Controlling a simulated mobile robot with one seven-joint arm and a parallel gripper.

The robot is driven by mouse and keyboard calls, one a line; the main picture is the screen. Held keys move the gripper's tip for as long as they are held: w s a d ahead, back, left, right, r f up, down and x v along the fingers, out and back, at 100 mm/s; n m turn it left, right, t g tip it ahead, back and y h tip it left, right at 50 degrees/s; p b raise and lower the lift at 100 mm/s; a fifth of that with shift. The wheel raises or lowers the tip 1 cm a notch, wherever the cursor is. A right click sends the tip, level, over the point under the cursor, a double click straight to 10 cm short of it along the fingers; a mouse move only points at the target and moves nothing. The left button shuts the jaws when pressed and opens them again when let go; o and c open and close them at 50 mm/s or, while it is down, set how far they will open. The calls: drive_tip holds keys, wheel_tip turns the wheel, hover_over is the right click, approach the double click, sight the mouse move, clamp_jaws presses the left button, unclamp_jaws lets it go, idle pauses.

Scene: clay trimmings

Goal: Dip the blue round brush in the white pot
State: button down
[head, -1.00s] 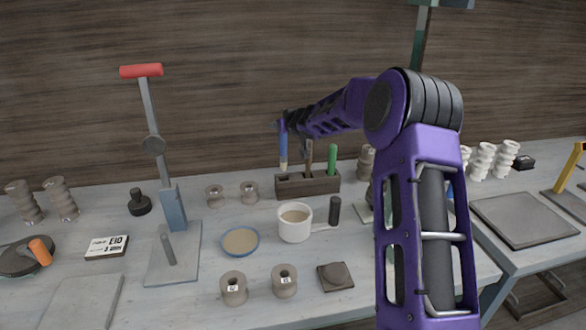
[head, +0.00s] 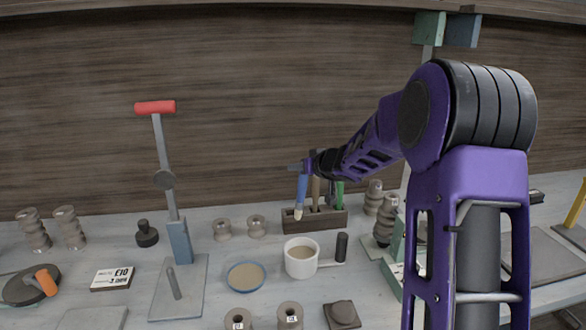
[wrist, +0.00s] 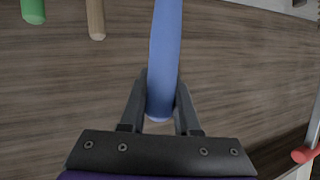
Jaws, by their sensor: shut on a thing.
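My gripper (head: 304,170) is shut on the blue round brush (head: 301,188), which hangs nearly upright with its pale tip down. In the wrist view, the blue handle (wrist: 165,55) sits between the two fingers (wrist: 160,105). In the head view, the brush tip overlaps the left end of the brush block; I cannot tell the exact gap. The white pot (head: 300,271), holding beige liquid and with a dark side handle, stands in front of the block, below the brush in the picture. The tip is apart from the pot.
The dark brush block (head: 327,220) holds a wooden-handled brush (head: 316,190) and a green brush (head: 339,196). A blue-rimmed dish (head: 245,277) stands left of the pot. A lever press with a red handle (head: 155,107) stands further left. Grey spools (head: 290,315) lie in front.

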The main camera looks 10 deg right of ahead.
sight(303, 193)
drive_tip(key=shift+m+y, duration=0.3)
drive_tip(key=shift+m, duration=0.3)
drive_tip(key=s, duration=0.2)
drive_tip(key=s+d, duration=0.1)
drive_tip(key=s, duration=0.4)
drive_tip(key=shift+d+r, duration=0.15)
drive_tip(key=shift+r, duration=0.2)
drive_tip(key=shift+f, duration=2.5)
drive_tip(key=shift+f+b, duration=1.65)
drive_tip(key=shift+f, duration=0.85)
drive_tip(key=shift+d+p, duration=0.15)
drive_tip(key=shift+p, duration=0.3)
drive_tip(key=shift+r, duration=0.15)
